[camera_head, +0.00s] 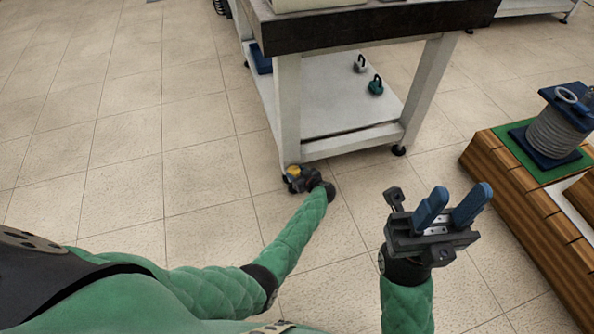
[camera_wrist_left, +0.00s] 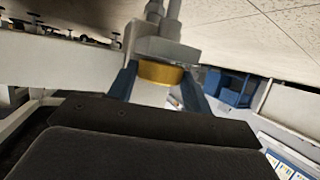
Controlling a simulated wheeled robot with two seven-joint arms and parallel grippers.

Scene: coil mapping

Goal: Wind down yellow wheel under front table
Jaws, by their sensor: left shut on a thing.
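The yellow wheel (camera_head: 293,171) is at the foot of the table's front left leg, low near the floor. My left gripper (camera_head: 298,177) is at that foot, and its fingers are mostly hidden in the head view. In the left wrist view the yellow wheel (camera_wrist_left: 161,72) sits between the two blue fingers of my left gripper (camera_wrist_left: 165,85), under a grey leg part. The gripper is shut on it. My right gripper (camera_head: 452,208) is raised in front of the table, with its two blue fingers apart and nothing between them.
The front table (camera_head: 350,125) has a dark top and a white lower shelf holding two small weights (camera_head: 375,86) and a blue item (camera_head: 260,58). At the right, a wooden platform (camera_head: 515,185) carries a coil (camera_head: 553,132). The tiled floor at left is clear.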

